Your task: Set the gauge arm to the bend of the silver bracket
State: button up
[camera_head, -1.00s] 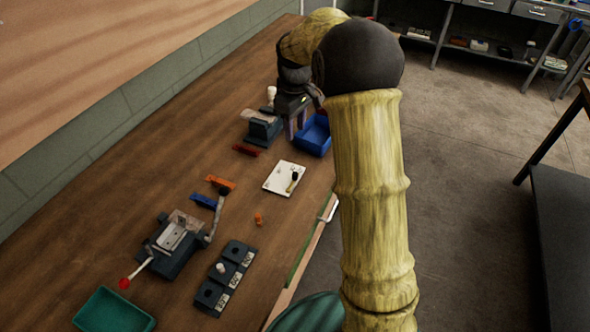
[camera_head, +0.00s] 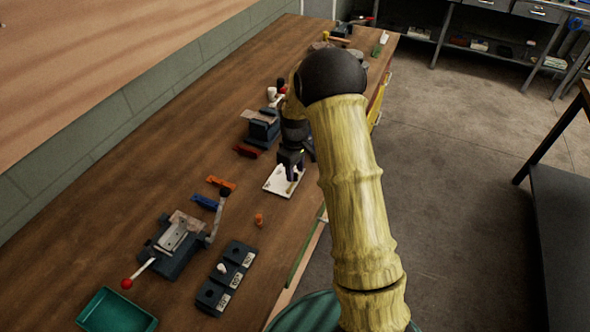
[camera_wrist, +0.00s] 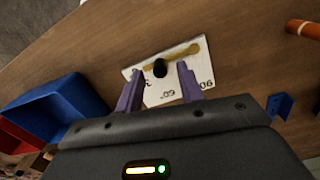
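The gauge is a white plate (camera_head: 277,186) on the bench, under my gripper (camera_head: 291,160). In the wrist view the plate (camera_wrist: 163,97) carries number marks, a yellow gauge arm (camera_wrist: 184,50) and a black knob (camera_wrist: 160,68). My gripper (camera_wrist: 160,67) is open over the plate, with the knob between the two purple fingertips as seen from the wrist. I cannot tell whether the fingers touch it. A silver piece (camera_head: 173,236) sits on the dark bending tool (camera_head: 178,260) at lower left; I cannot tell whether it is the silver bracket.
A dark block with numbered labels (camera_head: 227,278) and a green tray (camera_head: 112,312) are in front. Orange (camera_head: 221,182) and blue (camera_head: 204,202) pieces lie nearby. A second dark tool (camera_head: 262,130) stands behind. Blue (camera_wrist: 55,108) and red (camera_wrist: 18,135) bins show in the wrist view.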

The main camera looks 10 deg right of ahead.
jog(key=shift+f, duration=0.45)
grip_shut()
